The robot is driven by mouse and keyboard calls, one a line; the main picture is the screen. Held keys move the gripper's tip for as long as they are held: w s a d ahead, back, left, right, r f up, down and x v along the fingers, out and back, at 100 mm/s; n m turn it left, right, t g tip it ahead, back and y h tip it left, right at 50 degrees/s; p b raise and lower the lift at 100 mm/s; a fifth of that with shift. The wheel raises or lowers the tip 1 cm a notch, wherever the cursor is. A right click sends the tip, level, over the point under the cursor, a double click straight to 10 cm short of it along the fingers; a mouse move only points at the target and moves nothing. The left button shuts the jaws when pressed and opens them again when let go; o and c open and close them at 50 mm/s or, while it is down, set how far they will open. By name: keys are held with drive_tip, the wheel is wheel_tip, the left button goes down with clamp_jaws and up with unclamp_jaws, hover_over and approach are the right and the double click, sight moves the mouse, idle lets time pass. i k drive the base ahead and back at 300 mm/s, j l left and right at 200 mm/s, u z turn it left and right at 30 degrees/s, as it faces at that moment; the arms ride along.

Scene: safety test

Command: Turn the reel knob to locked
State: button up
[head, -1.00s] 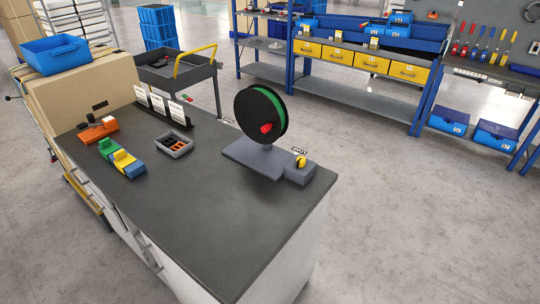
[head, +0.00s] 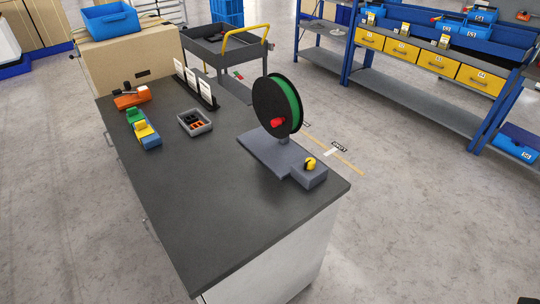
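A reel (head: 272,104) with a black disc face and a green rim stands upright on a grey base plate (head: 262,152) at the right part of the dark worktop. A red hub (head: 278,122) sticks out of the reel's face. A small yellow knob (head: 310,163) sits on a grey block (head: 309,177) at the plate's right end. Its setting is too small to read. A small label lies on the floor behind the bench. My gripper is not in view; a small dark shape at the lower right edge cannot be identified.
The worktop (head: 190,215) is clear in front of the reel. A grey bin (head: 194,123), green, blue and yellow blocks (head: 143,129), an orange tool (head: 131,98) and upright cards (head: 193,84) stand to the left. A cart (head: 226,45) and blue shelving (head: 415,95) stand behind.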

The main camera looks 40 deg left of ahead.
sight(309, 164)
drive_tip(key=i+u, duration=0.15)
drive_tip(key=u, duration=0.25)
drive_tip(key=i+l+u, duration=0.1)
drive_tip(key=u, duration=0.3)
drive_tip(key=i+l+u, duration=0.15)
drive_tip(key=u, duration=0.25)
drive_tip(key=i+l+u, duration=0.15)
drive_tip(key=u, duration=0.2)
drive_tip(key=i+l+u, duration=0.15)
drive_tip(key=u, duration=0.25)
drive_tip(key=i+l+u, duration=0.2)
drive_tip(key=u, duration=0.25)
